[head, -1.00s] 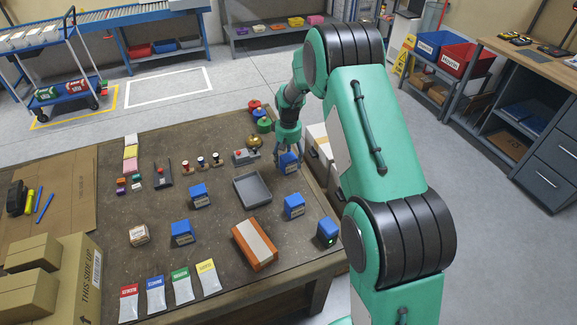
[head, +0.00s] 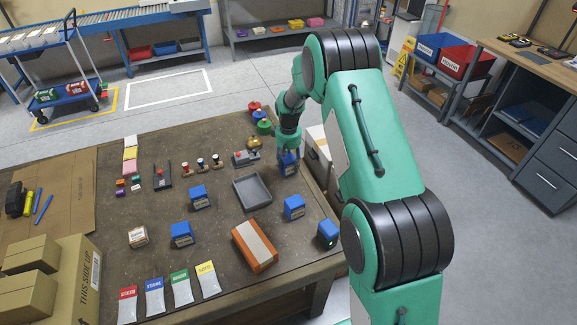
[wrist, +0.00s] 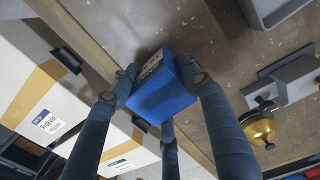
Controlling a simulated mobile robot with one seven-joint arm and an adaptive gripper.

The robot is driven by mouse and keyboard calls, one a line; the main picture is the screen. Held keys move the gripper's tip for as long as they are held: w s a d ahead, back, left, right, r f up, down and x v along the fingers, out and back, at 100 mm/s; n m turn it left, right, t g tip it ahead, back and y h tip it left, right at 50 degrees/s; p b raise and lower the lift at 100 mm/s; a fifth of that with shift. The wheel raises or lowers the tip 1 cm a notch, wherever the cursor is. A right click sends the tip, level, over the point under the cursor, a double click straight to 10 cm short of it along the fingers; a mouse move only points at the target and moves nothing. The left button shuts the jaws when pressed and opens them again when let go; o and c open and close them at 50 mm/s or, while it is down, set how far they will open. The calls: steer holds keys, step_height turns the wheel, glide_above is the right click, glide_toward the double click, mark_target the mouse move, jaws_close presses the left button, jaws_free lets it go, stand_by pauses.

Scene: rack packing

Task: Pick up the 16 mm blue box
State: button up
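A blue box (head: 288,164) with a printed label stands near the right edge of the brown table. My gripper (head: 288,153) is low over it, fingers down around its sides. In the wrist view the same blue box (wrist: 163,96) sits between the fingers of my gripper (wrist: 157,78), which appear to touch it on both sides. Its label is partly visible, too small to read. Other blue boxes stand on the table: one left of the tray (head: 199,198), one at front left (head: 182,234), one right of the tray (head: 294,207) and one at the right corner (head: 327,234).
A grey tray (head: 252,191) lies left of and nearer than the held box. A grey device (head: 243,158) and a brass bell (head: 254,144) stand close by on its left; the bell also shows in the wrist view (wrist: 259,129). White cartons (wrist: 48,95) stand beyond the table edge.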

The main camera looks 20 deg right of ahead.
steer(key=shift+c, duration=1.2)
step_height(320, 180, up, 10)
steer(key=shift+p, duration=1.25)
